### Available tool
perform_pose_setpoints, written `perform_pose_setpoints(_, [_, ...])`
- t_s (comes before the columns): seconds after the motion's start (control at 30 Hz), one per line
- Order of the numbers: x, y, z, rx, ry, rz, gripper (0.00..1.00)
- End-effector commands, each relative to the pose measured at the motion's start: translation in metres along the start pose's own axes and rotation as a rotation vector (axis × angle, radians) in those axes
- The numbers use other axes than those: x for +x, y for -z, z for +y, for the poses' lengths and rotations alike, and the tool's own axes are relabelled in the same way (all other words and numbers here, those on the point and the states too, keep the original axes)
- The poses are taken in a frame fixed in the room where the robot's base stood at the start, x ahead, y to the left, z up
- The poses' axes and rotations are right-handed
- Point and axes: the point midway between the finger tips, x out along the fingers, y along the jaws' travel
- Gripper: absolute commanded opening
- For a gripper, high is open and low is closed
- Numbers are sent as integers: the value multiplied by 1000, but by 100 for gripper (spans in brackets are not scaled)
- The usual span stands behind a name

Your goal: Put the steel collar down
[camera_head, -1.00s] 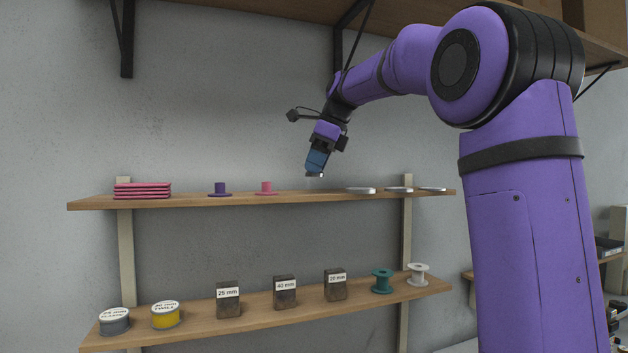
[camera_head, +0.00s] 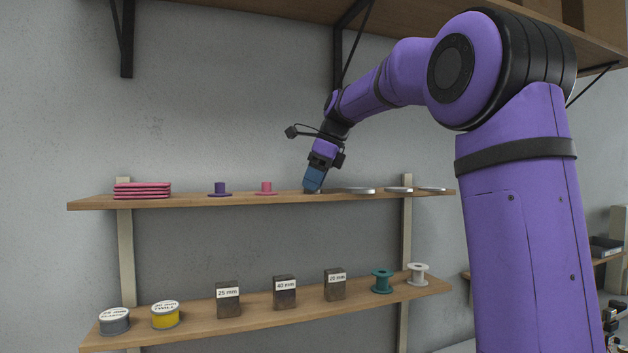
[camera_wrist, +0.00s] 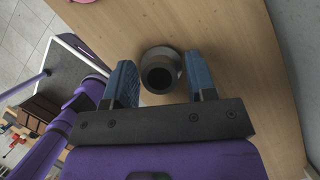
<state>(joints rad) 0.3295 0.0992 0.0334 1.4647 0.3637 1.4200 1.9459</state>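The steel collar (camera_wrist: 160,70) is a short grey ring with a dark round bore. In the wrist view it sits between the two blue fingers of my gripper (camera_wrist: 160,82), which are close against its sides. In the head view my gripper (camera_head: 312,189) points down at the upper wooden shelf (camera_head: 290,198), its tips at board height. The collar is mostly hidden by the fingers there. I cannot tell whether its base fully touches the board.
On the upper shelf, pink plates (camera_head: 142,190), a purple flanged piece (camera_head: 220,189) and a pink one (camera_head: 266,188) stand left of my gripper. Flat silver discs (camera_head: 398,190) lie to its right. The lower shelf (camera_head: 255,307) holds tins, labelled blocks and spools.

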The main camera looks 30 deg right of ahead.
Motion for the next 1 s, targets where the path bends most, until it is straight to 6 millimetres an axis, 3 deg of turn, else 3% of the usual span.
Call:
perform_pose_setpoints(0.37, [-2,-1,0,0,1,0,65])
perform_pose_setpoints(0.8, [-63,-2,-1,0,3,-1,65])
perform_pose_setpoints(1.0, [-77,-1,0,1,1,0,65])
